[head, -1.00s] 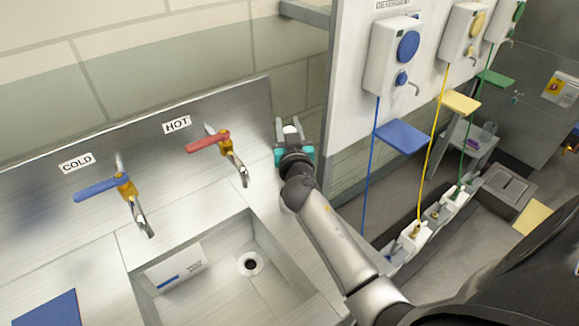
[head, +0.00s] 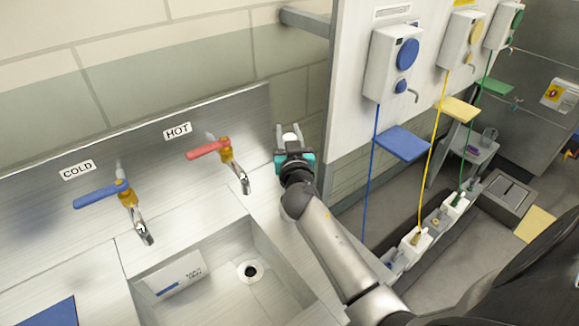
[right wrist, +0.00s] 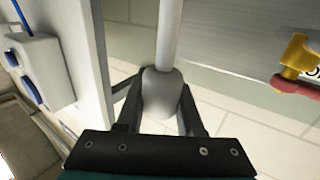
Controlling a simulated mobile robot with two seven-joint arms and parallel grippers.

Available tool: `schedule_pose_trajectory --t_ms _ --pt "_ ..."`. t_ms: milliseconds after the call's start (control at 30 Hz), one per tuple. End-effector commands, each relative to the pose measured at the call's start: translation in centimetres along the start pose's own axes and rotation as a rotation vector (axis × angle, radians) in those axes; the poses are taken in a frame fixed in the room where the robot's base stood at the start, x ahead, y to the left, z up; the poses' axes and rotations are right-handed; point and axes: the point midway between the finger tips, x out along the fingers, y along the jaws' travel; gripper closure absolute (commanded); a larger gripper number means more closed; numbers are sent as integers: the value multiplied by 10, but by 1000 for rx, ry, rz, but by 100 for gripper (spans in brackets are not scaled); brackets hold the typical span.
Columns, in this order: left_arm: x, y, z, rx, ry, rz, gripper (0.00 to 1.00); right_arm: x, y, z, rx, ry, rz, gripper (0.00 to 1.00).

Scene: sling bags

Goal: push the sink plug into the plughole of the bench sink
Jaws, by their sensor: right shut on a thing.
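The bench sink (head: 277,268) is a steel basin at the lower middle of the head view. Its plughole (head: 250,271) is a dark round hole in a white ring, with nothing in it. My right gripper (head: 290,137) is beyond the basin's right rear corner, near the wall, right of the hot tap. It is shut on a pale grey rounded thing with a pale rod (right wrist: 161,95), which shows between the fingers in the right wrist view. I cannot tell for sure whether this is the sink plug; no other plug shows. My left gripper is out of view.
A hot tap (head: 228,158) with a red lever and a cold tap (head: 126,197) with a blue lever overhang the back of the sink. A white label card (head: 178,273) is in the basin. A white panel with dispensers (head: 395,62) stands right of my right gripper.

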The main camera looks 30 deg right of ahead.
Motion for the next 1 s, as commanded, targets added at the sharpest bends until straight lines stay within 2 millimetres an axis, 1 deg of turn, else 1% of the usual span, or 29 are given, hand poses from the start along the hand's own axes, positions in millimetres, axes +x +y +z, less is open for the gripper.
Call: schedule_pose_trajectory --t_ms 167,267,367,433,567,700,800,900,1000 --pt "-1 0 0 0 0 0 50 0 0 -3 1 1 0 100" --pt "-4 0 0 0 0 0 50 0 0 -9 1 2 1 100" --pt "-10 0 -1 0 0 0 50 0 0 -21 2 4 0 100" --pt "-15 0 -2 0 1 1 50 0 0 -33 1 4 -1 100" --pt "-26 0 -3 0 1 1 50 0 0 -65 2 7 -1 100" --pt "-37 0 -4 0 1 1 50 0 0 -108 2 10 -1 100" --pt "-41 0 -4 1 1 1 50 0 0 -136 3 9 -1 100" --pt "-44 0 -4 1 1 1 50 0 0 -159 2 7 -1 100" --pt "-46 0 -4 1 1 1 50 0 0 -177 1 6 -1 100"
